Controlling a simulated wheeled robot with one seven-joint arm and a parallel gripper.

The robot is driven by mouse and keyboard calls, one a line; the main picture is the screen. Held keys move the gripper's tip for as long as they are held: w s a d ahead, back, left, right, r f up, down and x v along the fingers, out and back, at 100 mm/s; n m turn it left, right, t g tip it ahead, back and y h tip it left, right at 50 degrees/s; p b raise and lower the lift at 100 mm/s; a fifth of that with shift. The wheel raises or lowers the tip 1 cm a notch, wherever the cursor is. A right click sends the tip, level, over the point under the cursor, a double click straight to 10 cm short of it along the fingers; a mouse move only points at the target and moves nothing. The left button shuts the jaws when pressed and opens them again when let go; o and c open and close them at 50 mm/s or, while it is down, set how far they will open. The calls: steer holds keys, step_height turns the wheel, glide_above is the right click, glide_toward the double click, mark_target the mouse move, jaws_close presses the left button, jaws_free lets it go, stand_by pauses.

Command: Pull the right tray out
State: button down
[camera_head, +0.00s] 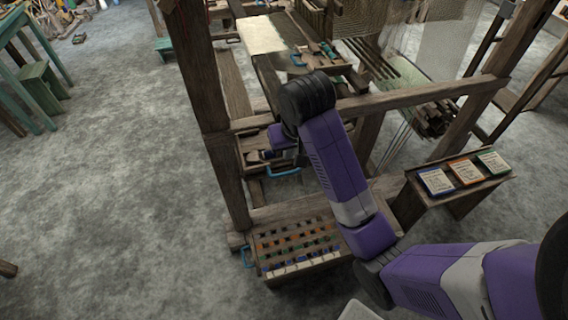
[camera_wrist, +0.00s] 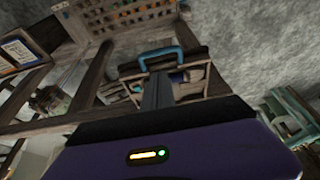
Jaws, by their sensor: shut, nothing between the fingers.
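A wooden tray (camera_head: 252,157) with a blue handle (camera_head: 283,172) sits low in the loom frame, partly hidden by my arm. In the wrist view the tray (camera_wrist: 205,88) holds small items, and its blue handle (camera_wrist: 163,55) arches just beyond my fingers. My gripper (camera_wrist: 157,80) is shut and empty, its narrow fingers pointing at the handle from over the tray. Whether the fingertips touch the handle, or pass inside its loop, I cannot tell. In the head view my gripper (camera_head: 273,156) is over the tray, and its fingertips are hard to make out.
Wooden loom posts (camera_head: 205,110) and a crossbeam (camera_head: 395,97) stand close around my arm. A rack of coloured bobbins (camera_head: 297,240) lies in front, with another blue handle (camera_head: 248,257) at its left. A card stand (camera_head: 462,177) is at right.

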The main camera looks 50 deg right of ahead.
steer(key=b+x, duration=0.3)
steer(key=x, duration=0.7)
steer(key=shift+b, duration=0.4)
